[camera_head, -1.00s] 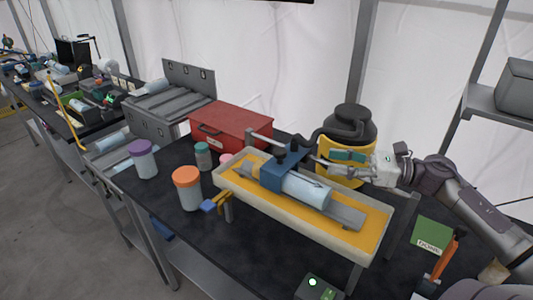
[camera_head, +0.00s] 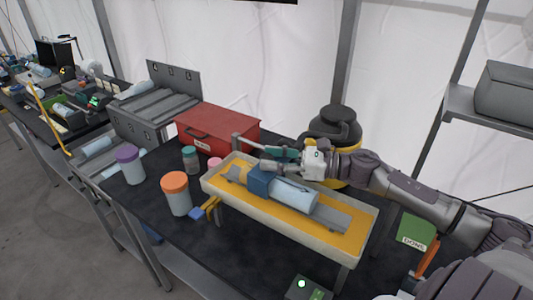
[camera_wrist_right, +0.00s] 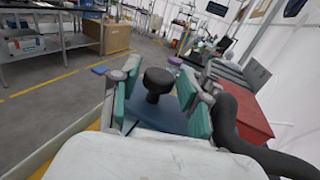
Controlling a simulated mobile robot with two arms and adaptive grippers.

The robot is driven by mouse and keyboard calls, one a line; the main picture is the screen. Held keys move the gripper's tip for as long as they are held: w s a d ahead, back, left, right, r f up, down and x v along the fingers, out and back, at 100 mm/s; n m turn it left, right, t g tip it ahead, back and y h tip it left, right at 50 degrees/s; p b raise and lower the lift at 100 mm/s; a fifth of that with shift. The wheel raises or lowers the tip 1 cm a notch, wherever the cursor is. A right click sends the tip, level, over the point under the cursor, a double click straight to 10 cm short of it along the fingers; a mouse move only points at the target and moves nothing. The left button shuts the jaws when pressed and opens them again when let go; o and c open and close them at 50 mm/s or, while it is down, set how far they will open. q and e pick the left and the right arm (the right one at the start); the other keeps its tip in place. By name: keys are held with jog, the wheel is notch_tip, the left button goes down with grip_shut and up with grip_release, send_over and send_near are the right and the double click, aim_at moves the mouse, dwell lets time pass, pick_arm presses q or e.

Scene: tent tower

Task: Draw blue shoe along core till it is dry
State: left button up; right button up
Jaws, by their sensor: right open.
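The blue shoe (camera_head: 261,181) sits across the pale core (camera_head: 293,194), near the core's left end in the head view. The core lies on a grey bar in the yellow-lined tray (camera_head: 272,232). My right gripper (camera_head: 277,158) is open at the top of the shoe. In the right wrist view, the shoe's black knob (camera_wrist_right: 158,80) stands between the two teal finger pads of the gripper (camera_wrist_right: 160,95), with gaps at its sides. The blue shoe body (camera_wrist_right: 170,115) shows beneath it. The gripper hides the knob in the head view. My left gripper is out of view.
A red toolbox (camera_head: 220,128) stands behind the tray, and a yellow-and-black canister (camera_head: 335,135) behind my right arm. Jars with orange (camera_head: 175,183), purple (camera_head: 128,153) and teal (camera_head: 190,153) lids stand left. A green sign (camera_head: 417,231) is at the right.

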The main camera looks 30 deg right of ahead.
jog(key=shift+x, duration=0.8)
grip_shut()
